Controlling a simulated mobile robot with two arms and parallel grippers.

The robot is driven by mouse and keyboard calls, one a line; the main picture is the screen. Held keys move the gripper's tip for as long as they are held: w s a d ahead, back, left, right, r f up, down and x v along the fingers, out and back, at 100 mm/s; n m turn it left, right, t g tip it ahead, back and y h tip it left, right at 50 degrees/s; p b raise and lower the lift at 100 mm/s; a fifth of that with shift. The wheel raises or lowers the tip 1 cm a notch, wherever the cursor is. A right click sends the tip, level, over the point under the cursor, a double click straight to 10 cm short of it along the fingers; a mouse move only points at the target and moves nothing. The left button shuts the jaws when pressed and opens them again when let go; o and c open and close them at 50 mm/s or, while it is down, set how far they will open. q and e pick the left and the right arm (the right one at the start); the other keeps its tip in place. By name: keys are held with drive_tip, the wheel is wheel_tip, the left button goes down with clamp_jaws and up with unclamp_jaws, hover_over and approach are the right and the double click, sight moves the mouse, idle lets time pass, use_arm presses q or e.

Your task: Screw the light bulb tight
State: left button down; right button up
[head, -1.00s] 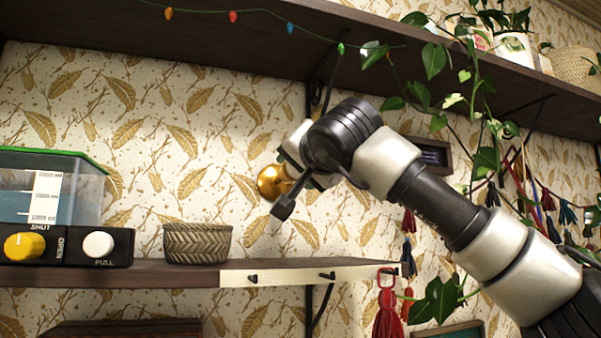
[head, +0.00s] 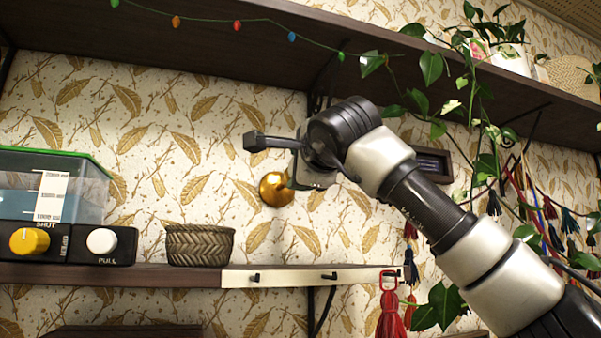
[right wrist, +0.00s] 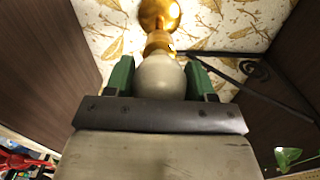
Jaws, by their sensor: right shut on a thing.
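The white light bulb (right wrist: 161,77) shows in the right wrist view between the two green fingers of my right gripper (right wrist: 160,80). The gripper is shut on it. The bulb's top meets a brass socket (right wrist: 159,42) on a round gold wall mount (right wrist: 160,14). In the head view the gold mount (head: 275,189) is on the wallpapered wall, just left of my right wrist. There my right wrist hides the bulb and the fingers. How far the bulb sits in the socket cannot be told. My left gripper is not in view.
A lower shelf (head: 150,274) holds a woven basket (head: 199,245) and a box with a yellow knob (head: 29,241). An upper shelf (head: 225,50) runs above my right arm. Plant vines (head: 478,110) and red tassels (head: 390,315) hang near the arm.

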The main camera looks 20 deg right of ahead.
drive_tip(key=m+b, duration=0.1)
drive_tip(key=m, duration=0.5)
drive_tip(key=shift+m, duration=0.3)
drive_tip(key=shift+w+f, duration=0.1)
idle(0.4)
drive_tip(key=o, duration=0.7)
drive_tip(key=shift+o, duration=1.1)
drive_tip(key=shift+d, duration=0.1)
drive_tip(key=shift+r, duration=0.2)
drive_tip(key=s+b, duration=0.5)
drive_tip(key=s, duration=0.6)
drive_tip(key=shift+d, duration=0.15)
drive_tip(key=shift+f, duration=0.1)
